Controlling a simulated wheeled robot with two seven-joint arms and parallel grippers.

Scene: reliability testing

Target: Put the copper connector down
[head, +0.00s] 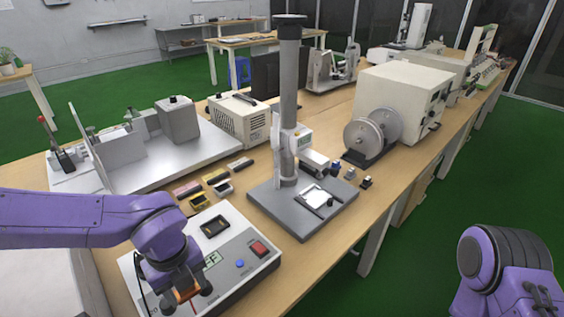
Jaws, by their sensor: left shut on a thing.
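My left gripper (186,291) is at the lower left, over the front part of a white control box (258,281). It is shut on a small copper-orange piece, the copper connector (185,296), which shows only in part between the dark fingers. I cannot tell whether the connector touches the box. My right arm is at the lower right corner over the green floor, beyond the table edge. Its fingers are not clear enough to show whether they are open.
The control box has a red switch (259,248), a blue button (239,264) and a dark socket (214,226). Several small coloured blocks (186,190) lie behind it. A grey column stand (262,197) stands to its right. Bare wooden table (318,249) shows along the right edge.

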